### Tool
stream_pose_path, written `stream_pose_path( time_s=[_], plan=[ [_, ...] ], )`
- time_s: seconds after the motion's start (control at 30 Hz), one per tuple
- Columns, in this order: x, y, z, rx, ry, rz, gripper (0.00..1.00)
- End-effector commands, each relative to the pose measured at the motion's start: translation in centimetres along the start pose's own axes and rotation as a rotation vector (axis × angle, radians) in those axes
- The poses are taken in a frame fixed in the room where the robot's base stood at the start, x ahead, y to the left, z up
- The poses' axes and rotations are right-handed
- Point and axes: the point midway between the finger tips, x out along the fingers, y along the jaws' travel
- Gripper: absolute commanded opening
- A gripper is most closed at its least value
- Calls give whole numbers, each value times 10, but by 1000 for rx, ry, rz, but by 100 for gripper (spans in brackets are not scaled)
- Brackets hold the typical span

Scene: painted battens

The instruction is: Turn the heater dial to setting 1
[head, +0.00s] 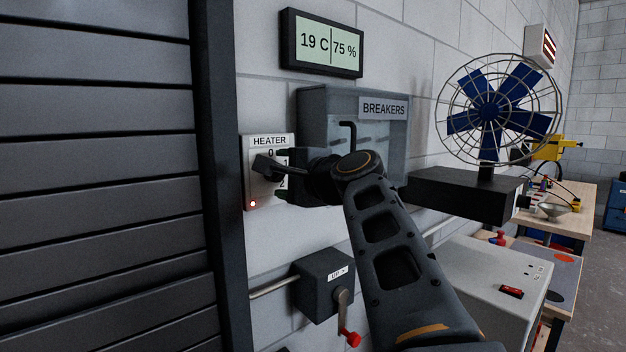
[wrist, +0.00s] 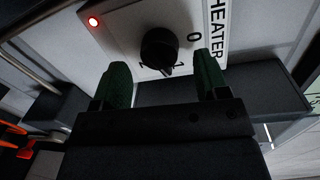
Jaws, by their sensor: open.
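The heater panel (head: 261,190) is a white plate on the wall, labelled HEATER, with a 0, a 2 and a lit red lamp. Its black dial (head: 266,166) shows left of my gripper (head: 285,168), which covers part of the panel's right side. In the wrist view the dial (wrist: 159,47) is round, with its narrow end toward the bottom of the picture. The 0 is to its right; the other numerals are partly hidden. My gripper's green-padded fingers (wrist: 162,62) are apart, one on each side below the dial. I see no contact with it.
A grey breaker box (head: 350,110) is right behind my gripper. Below is a dark crank box (head: 323,283) with a red-knobbed handle. A slatted shutter (head: 95,180) stands at left. A fan (head: 488,112) and a white cabinet (head: 480,290) are at right. A display (head: 322,43) hangs above.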

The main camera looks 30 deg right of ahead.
Motion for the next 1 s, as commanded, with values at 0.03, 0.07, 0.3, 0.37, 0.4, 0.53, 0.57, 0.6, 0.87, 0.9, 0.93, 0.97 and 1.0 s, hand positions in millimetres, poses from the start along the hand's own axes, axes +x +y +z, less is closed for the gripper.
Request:
stream_pose_path(
  time_s=[0.03, 0.07, 0.3, 0.37, 0.4, 0.53, 0.57, 0.6, 0.87, 0.9, 0.93, 0.97, 1.0],
  plan=[
    [-11, 2, 0, -2, 5, -4, 68],
    [-17, 2, -1, -2, 6, -4, 68],
    [-70, 2, -1, -2, 8, -2, 68],
    [-79, 2, -2, 0, 8, -1, 68],
    [-86, 2, -2, 0, 7, -1, 68],
    [-101, 1, -2, 1, 6, 0, 68],
    [-104, 1, -2, 1, 5, 0, 68],
    [-107, 1, -2, 1, 4, 0, 68],
    [-118, 1, 0, 0, 1, 0, 68],
    [-119, 0, 0, 0, 0, 0, 68],
    [-119, 0, 0, 0, 0, 0, 68],
    [-119, 0, 0, 0, 0, 0, 68],
    [-119, 0, 0, 0, 0, 0, 68]
  ],
)
